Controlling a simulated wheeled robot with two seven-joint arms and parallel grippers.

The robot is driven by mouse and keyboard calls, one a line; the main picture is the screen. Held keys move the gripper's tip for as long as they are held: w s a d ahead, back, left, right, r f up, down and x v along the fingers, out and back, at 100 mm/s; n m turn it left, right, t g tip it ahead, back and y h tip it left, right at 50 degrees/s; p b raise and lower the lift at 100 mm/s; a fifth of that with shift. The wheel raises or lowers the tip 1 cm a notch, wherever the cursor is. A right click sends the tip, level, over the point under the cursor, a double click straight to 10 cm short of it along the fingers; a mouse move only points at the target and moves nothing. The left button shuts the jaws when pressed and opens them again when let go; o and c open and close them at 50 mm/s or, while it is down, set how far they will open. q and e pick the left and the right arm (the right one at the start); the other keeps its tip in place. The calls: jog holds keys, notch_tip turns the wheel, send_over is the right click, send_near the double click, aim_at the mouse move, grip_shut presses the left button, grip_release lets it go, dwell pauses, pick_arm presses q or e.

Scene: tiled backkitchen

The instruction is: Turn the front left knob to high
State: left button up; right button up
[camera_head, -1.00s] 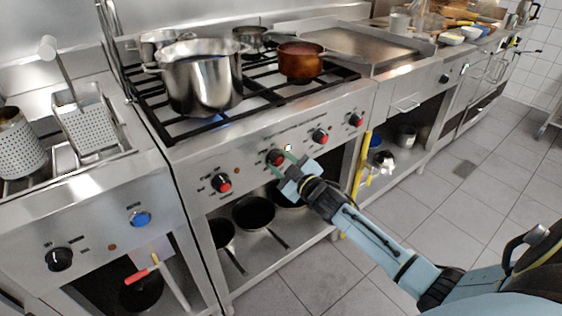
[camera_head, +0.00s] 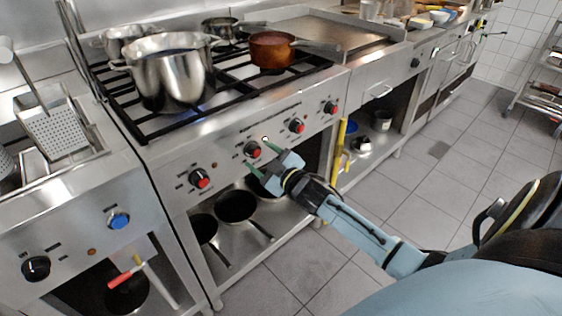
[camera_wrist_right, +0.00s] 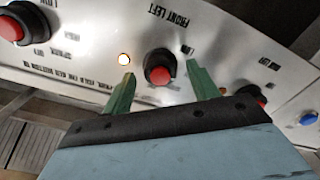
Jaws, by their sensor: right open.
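The front left knob (camera_head: 252,149) is black with a red face, on the front panel of the steel stove. In the right wrist view this knob (camera_wrist_right: 158,67) shows beside upside-down "FRONT LEFT" lettering. My right gripper (camera_head: 257,156) is open in front of it, and the green fingertips (camera_wrist_right: 161,73) appear on either side of the knob. I cannot tell whether they touch it. The knob's exact setting is too small to read. A small indicator light (camera_wrist_right: 124,58) beside it glows. My left gripper is not in view.
Other red-faced knobs flank it, one to the left (camera_head: 199,178) and one to the right (camera_head: 296,125). A big steel pot (camera_head: 170,75) and a copper pan (camera_head: 272,50) stand on the grates. Pans (camera_head: 236,206) lie on the shelf below. Tiled floor (camera_head: 330,270) is open in front.

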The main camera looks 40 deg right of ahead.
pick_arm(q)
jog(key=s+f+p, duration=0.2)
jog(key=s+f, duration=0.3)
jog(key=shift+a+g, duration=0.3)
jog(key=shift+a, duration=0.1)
pick_arm(e)
jog(key=s, duration=1.1)
jog(key=shift+s+d, duration=0.35)
jog(key=shift+d, duration=0.1)
